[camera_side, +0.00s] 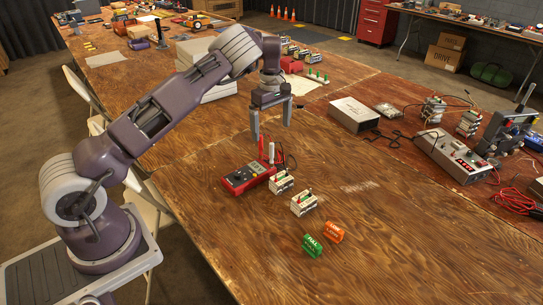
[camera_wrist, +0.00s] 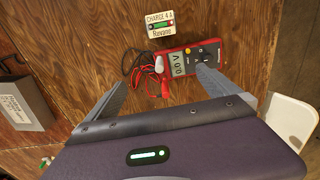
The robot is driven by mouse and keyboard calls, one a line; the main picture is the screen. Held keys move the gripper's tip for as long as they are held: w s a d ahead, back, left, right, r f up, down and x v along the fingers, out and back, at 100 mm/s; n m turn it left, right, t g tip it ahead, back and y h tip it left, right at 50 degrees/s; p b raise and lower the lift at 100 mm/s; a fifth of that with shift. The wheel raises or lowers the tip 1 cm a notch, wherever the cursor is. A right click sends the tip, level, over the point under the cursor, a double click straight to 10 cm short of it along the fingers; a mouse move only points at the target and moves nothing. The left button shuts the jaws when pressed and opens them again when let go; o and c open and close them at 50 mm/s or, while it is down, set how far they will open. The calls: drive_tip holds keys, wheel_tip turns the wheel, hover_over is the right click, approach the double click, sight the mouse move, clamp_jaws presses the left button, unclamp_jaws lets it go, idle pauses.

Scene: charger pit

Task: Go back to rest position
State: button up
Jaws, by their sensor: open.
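My gripper (camera_side: 271,124) hangs above the table, pointing down, with its two fingers spread wide and nothing between them. In the wrist view my gripper (camera_wrist: 162,80) shows the same wide gap. Below it, a red multimeter (camera_side: 238,180) lies on the wooden table, with red and dark leads beside it. The multimeter also shows in the wrist view (camera_wrist: 207,48), partly behind one finger. The fingers appear clear of it.
Two small white battery-like blocks (camera_side: 281,182) (camera_side: 303,204) stand right of the multimeter. A green tag (camera_side: 312,246) and an orange tag (camera_side: 334,232) stand nearer the front. A grey box (camera_side: 353,114) and a metal power unit (camera_side: 452,154) sit farther right.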

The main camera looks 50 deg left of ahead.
drive_tip(key=shift+f, duration=0.9)
drive_tip(key=shift+r, duration=0.1)
wheel_tip(320, 180, up, 12)
drive_tip(key=s+d+r+m+t+h, duration=0.1)
drive_tip(key=s+d+r+m, duration=0.1)
drive_tip(key=s+d+r, duration=0.3)
drive_tip(key=s+d+r+m+t+h, duration=0.1)
drive_tip(key=s+d+r+m, duration=0.1)
drive_tip(key=s+r, duration=0.35)
drive_tip(key=s+d+r+m+t, duration=0.1)
drive_tip(key=s+d+r+m, duration=0.4)
drive_tip(key=s+d, duration=0.35)
drive_tip(key=s+d+f+m+t+y, duration=0.1)
drive_tip(key=s+m, duration=0.3)
drive_tip(key=s, duration=0.4)
drive_tip(key=s+d+f+m+t+y, duration=0.1)
drive_tip(key=s+d+f+m, duration=0.2)
drive_tip(key=s, duration=0.6)
drive_tip(key=shift+s+d+f+m+t, duration=0.2)
drive_tip(key=shift+s+d+m+t, duration=0.15)
drive_tip(key=shift+m, duration=0.65)
